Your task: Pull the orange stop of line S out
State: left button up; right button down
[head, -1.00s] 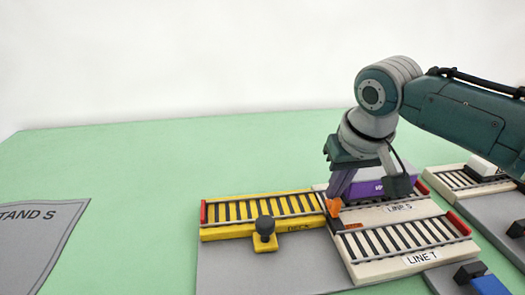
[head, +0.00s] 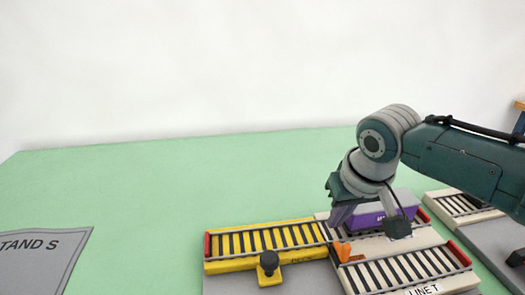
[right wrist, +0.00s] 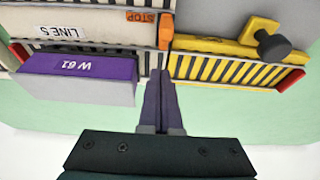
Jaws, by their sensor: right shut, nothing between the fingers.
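The orange stop (head: 342,251) stands at the left end of line S, at the joint with the yellow deck track (head: 240,263). In the right wrist view the upright orange stop (right wrist: 165,31) is beside an orange plate marked STOP (right wrist: 141,16). My right gripper (head: 336,222) is shut and empty. In the right wrist view its two purple fingers (right wrist: 160,75) lie together, with their tips close to the stop. I cannot tell whether they touch it. Line S (right wrist: 75,32) is partly hidden by my arm in the head view. My left gripper is not in view.
A purple and grey wagon marked W 61 (right wrist: 80,72) stands on line S, close beside my fingers. Line T (head: 410,270) lies in front. A dark knob (head: 268,262) stands on the deck. The green table (head: 150,190) behind is clear.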

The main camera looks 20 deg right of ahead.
notch_tip(320, 180, up, 4)
jog(key=p, duration=0.1)
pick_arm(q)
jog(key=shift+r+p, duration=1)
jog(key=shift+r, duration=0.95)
pick_arm(e)
notch_tip(320, 180, up, 6)
jog(key=f, duration=0.1)
send_over(339, 248)
jog(key=shift+s+r, duration=0.2)
jog(key=shift+r, duration=0.05)
